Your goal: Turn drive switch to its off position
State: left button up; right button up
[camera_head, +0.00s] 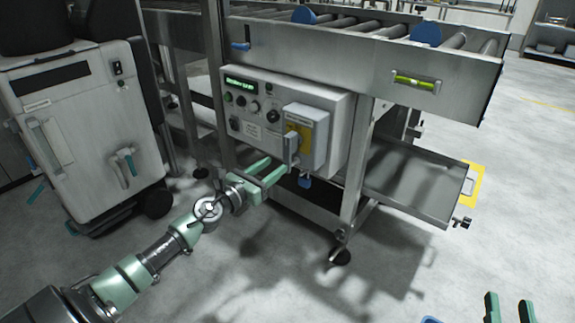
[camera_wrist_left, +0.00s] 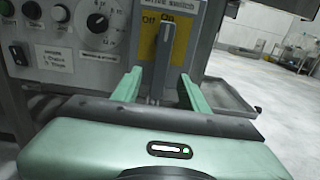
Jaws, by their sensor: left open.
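The drive switch is a grey lever (camera_head: 291,148) on a yellow plate on a light grey box (camera_head: 312,116), at the right of the control panel. In the left wrist view the lever (camera_wrist_left: 163,45) stands roughly upright, with "Off" (camera_wrist_left: 148,21) printed on the left and "On" (camera_wrist_left: 168,17) on the right. My left gripper (camera_head: 275,167) is open just below and left of the lever. In the left wrist view its fingers (camera_wrist_left: 160,76) stand either side of the lever's line, with clear space between them. My right gripper (camera_head: 509,305) is open and empty at the bottom right.
The control panel (camera_head: 250,112) carries a green display, knobs and buttons left of the switch. A roller conveyor (camera_head: 370,45) runs above, and a metal tray (camera_head: 415,185) sticks out at the right. A grey wheeled cabinet (camera_head: 85,130) stands at the left.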

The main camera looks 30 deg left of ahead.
aim_at(286, 158)
pick_arm(q)
jog(key=w, duration=0.6)
jog(key=shift+w+d, duration=0.3)
jog(key=shift+w, duration=0.1)
jog(key=shift+w+b, duration=0.3)
jog(key=shift+w, duration=0.1)
grip_shut()
pick_arm(e)
jog(key=r, duration=0.1)
jog(key=r+t, duration=0.2)
jog(key=shift+s+r+y, duration=0.15)
jog(key=shift+s+y, duration=0.1)
jog(key=shift+y, duration=0.05)
